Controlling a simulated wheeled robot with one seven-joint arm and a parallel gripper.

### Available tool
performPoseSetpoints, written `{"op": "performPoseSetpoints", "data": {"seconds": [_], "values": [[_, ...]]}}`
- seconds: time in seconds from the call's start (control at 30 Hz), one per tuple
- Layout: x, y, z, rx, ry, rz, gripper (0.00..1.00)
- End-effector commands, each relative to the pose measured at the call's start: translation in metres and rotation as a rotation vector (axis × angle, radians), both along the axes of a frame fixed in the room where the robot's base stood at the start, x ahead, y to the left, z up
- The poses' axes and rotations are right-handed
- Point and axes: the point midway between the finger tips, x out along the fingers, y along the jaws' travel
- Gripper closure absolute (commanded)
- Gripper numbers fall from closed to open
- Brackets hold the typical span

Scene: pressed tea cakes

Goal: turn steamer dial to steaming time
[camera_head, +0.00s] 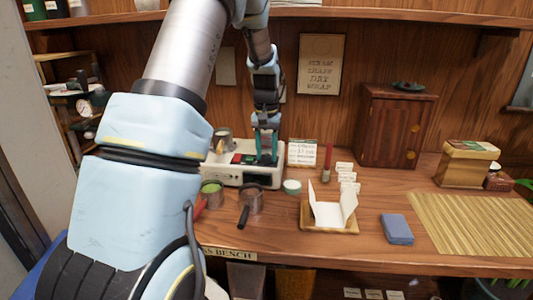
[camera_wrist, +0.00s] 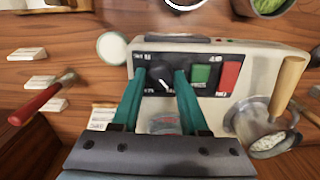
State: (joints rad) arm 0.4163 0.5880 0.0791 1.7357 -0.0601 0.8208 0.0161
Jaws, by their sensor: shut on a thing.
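The steamer (camera_head: 226,175) is a cream box on the bench with a dark control panel (camera_wrist: 211,59), which faces up in the wrist view. Its black dial (camera_wrist: 157,73) has a white pointer mark. My gripper (camera_head: 267,160) reaches down onto the panel from above. In the wrist view its teal fingers (camera_wrist: 159,73) stand on either side of the dial, shut on it. A green button (camera_wrist: 201,75) and a red button (camera_wrist: 230,75) lie beside the dial. The panel's small lettering is too blurred to read, and the fingers cover part of it.
A lettered card (camera_head: 302,153) stands right of the steamer. A small round jar (camera_head: 292,187) and a dark-handled strainer (camera_head: 250,202) stand in front. A wooden-handled metal pot (camera_wrist: 256,122) is close to the steamer.

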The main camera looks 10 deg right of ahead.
Motion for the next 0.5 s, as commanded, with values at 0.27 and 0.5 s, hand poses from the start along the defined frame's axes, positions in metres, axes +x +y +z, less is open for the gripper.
{"op": "performPoseSetpoints", "data": {"seconds": [0.27, 0.5], "values": [[0.0007, 0.0002, 0.0006, -0.001, -0.002, -0.135, 1.0], [0.0007, -0.0001, 0.0007, 0.0, -0.002, -0.184, 1.0]]}}
